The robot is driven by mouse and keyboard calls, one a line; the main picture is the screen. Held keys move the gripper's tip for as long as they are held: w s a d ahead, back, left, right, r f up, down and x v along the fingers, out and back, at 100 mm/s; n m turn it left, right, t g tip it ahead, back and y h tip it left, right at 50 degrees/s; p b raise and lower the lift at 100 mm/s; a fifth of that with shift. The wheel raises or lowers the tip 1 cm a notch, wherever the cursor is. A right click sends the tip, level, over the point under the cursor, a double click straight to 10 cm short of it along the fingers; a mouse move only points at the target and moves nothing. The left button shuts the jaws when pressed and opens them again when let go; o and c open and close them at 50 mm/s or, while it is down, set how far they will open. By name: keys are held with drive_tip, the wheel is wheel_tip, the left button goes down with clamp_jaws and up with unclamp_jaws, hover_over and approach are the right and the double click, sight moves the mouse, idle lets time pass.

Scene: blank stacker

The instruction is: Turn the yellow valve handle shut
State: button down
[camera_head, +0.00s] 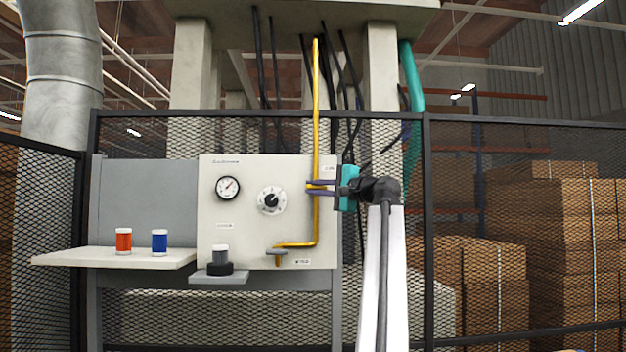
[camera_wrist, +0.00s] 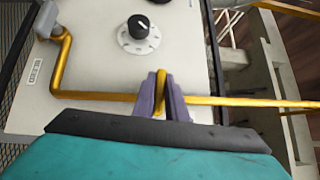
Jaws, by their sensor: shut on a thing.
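The yellow valve handle (camera_wrist: 161,86) sits on a yellow pipe (camera_head: 317,110) at the right side of the pale panel. My gripper (camera_head: 316,187) reaches in from the right with its purple fingers closed around the handle. In the wrist view, my gripper (camera_wrist: 162,92) has one finger on each side of the handle, and the handle appears to lie across the pipe. The fingers hide part of it, so its exact angle is hard to tell.
The panel (camera_head: 240,185) carries a gauge (camera_head: 228,187) and a dial knob (camera_head: 271,200). A shelf (camera_head: 110,258) at left holds a red jar (camera_head: 123,241) and a blue jar (camera_head: 159,242). Mesh fencing (camera_head: 470,230) stands behind.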

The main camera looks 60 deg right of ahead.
drive_tip(key=shift+f+n+g+p, duration=0.3)
drive_tip(key=shift+f+g+p, duration=0.1)
drive_tip(key=shift+f+p, duration=0.05)
drive_tip(key=shift+f, duration=0.2)
drive_tip(key=c, duration=1.8)
unclamp_jaws()
drive_tip(key=shift+r, duration=0.25)
drive_tip(key=shift+s+a+r, duration=0.1)
drive_tip(key=shift+s, duration=0.05)
drive_tip(key=s+a+b, duration=0.2)
drive_tip(key=s+b, duration=0.3)
drive_tip(key=s, duration=0.8)
drive_tip(key=shift+s+a, duration=0.15)
drive_tip(key=shift+s, duration=0.1)
